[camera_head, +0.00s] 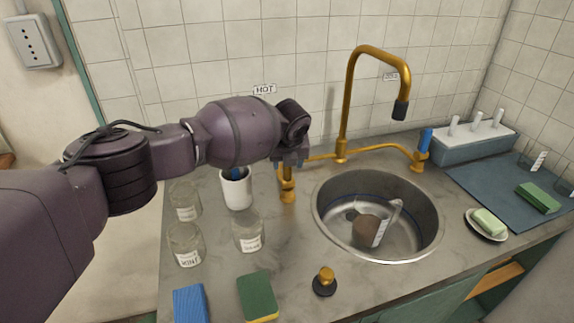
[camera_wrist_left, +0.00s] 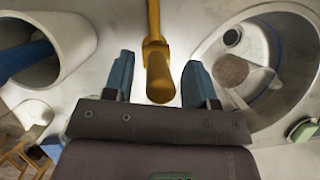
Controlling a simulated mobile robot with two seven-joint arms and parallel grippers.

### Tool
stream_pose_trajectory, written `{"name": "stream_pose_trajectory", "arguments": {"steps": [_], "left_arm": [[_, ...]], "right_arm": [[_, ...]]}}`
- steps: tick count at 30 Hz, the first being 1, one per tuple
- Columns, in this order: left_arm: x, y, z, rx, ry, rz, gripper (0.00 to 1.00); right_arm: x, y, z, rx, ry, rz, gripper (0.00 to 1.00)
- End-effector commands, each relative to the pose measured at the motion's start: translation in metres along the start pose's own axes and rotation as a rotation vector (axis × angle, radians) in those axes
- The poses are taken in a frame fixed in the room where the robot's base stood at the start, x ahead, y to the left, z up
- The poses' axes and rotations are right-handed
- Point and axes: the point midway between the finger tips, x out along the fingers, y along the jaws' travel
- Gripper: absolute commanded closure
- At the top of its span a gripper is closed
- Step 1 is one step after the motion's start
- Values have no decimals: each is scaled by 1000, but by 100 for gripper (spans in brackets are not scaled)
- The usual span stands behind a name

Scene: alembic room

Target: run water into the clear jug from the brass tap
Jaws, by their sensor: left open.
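The brass tap (camera_head: 352,85) rises behind the sink, its dark nozzle hanging over the basin. No water shows at the nozzle. The clear jug (camera_head: 393,219), with a white marked strip, is in the sink; it also shows in the left wrist view (camera_wrist_left: 262,82). A brown round shape shows at it; I cannot tell whether it is inside. My left gripper (camera_head: 288,160) is at the tap's left side, below the HOT label. In the left wrist view the open gripper (camera_wrist_left: 160,72) has a brass tap part (camera_wrist_left: 159,75) between its fingers. My right gripper is not in view.
A white cup (camera_head: 236,190) and several labelled glass jars (camera_head: 186,245) stand left of the sink (camera_head: 432,235). A green sponge (camera_head: 257,295), a blue sponge (camera_head: 189,303) and a brass-topped knob (camera_head: 325,281) are in front. A blue handle (camera_head: 426,140) stands at the tap's right end. Soap (camera_head: 489,222) lies right.

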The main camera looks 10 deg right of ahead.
Motion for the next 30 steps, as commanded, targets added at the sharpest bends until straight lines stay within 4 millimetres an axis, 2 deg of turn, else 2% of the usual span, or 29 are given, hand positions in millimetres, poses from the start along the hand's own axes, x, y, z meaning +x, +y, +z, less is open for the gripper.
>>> {"name": "stream_pose_trajectory", "arguments": {"steps": [4,15,25,30], "left_arm": [[12,0,0,-2,-1,0,48],[14,0,1,-1,-2,0,50],[14,0,1,-1,-2,0,100],[14,0,1,-1,-3,0,100]], "right_arm": [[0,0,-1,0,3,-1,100],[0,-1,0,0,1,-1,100],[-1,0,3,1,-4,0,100],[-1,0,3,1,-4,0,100]]}}
